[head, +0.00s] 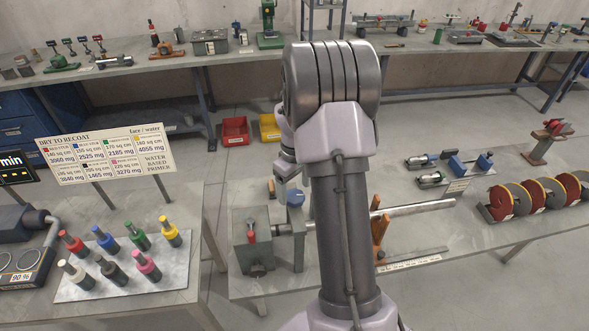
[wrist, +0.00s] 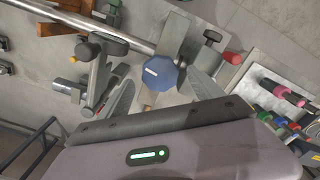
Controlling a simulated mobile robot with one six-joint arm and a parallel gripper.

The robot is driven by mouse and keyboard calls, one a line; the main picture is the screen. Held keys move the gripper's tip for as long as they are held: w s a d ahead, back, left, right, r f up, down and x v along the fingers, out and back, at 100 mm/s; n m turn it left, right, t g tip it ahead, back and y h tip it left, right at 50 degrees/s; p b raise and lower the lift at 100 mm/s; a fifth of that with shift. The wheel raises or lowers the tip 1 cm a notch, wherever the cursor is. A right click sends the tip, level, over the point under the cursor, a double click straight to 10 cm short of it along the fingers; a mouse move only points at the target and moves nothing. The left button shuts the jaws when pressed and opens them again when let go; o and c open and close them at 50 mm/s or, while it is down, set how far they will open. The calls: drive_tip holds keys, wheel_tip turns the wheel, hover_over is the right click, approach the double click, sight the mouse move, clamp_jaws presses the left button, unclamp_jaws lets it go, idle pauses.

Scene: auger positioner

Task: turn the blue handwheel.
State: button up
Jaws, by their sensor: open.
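The blue handwheel (head: 295,198) is a small blue knob beside the grey machine block (head: 246,257) on the near bench. In the wrist view the handwheel (wrist: 160,73) is an eight-sided blue wheel with a pale mark on its face. My gripper (wrist: 160,84) is open, with one grey finger left of the wheel and one right of it. I cannot tell whether either finger touches it. In the head view my arm hides part of the machine, and the gripper's fingers are not clear there.
A long metal bar (head: 420,209) runs right from the machine, past orange-brown uprights (head: 379,228). A lever with a red grip (head: 251,230) stands on the block. Colored bottles stand on a tray (head: 82,283) at left. Red and grey discs (head: 530,197) stand at right.

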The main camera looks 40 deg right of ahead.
sight(295, 195)
wheel_tip(295, 195, up, 15)
drive_tip(key=p, duration=0.2)
drive_tip(key=shift+r, duration=0.15)
